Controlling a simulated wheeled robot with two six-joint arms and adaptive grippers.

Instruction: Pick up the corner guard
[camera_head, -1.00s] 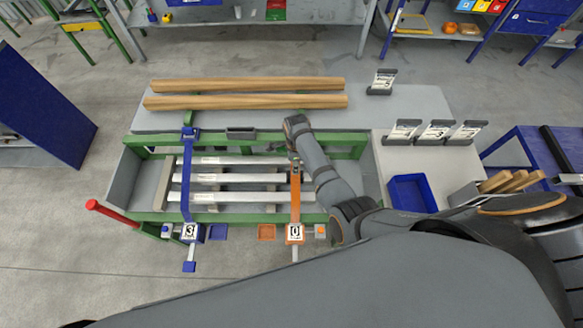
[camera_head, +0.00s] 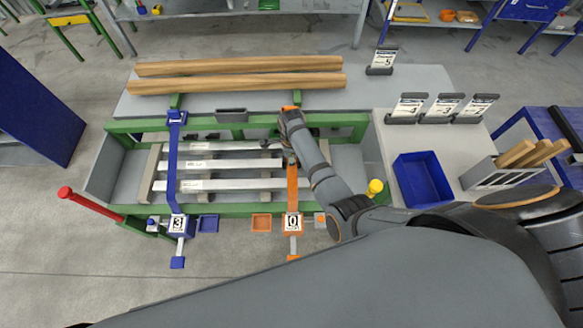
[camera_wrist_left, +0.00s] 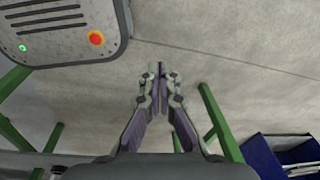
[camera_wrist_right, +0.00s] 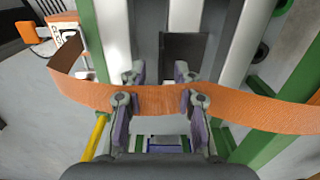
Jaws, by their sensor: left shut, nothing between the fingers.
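I cannot say for certain which piece is the corner guard. Small dark pieces (camera_head: 212,135) lie by the far silver bar in the head view, and another dark piece (camera_head: 269,144) sits near my right gripper. The right wrist view shows a dark grey block (camera_wrist_right: 183,58) between silver bars. My right gripper (camera_wrist_right: 160,73) is open above the bars, with the orange strap (camera_wrist_right: 240,105) crossing at its fingers. I see nothing held. My left gripper (camera_wrist_left: 162,72) is shut and empty above bare floor, outside the head view.
The blue strap (camera_head: 173,165) crosses the silver bars (camera_head: 225,164) at left. Wooden beams (camera_head: 235,86) lie at the back. A blue bin (camera_head: 423,180) and number signs (camera_head: 443,107) stand at right. A red handle (camera_head: 88,203) sticks out at front left.

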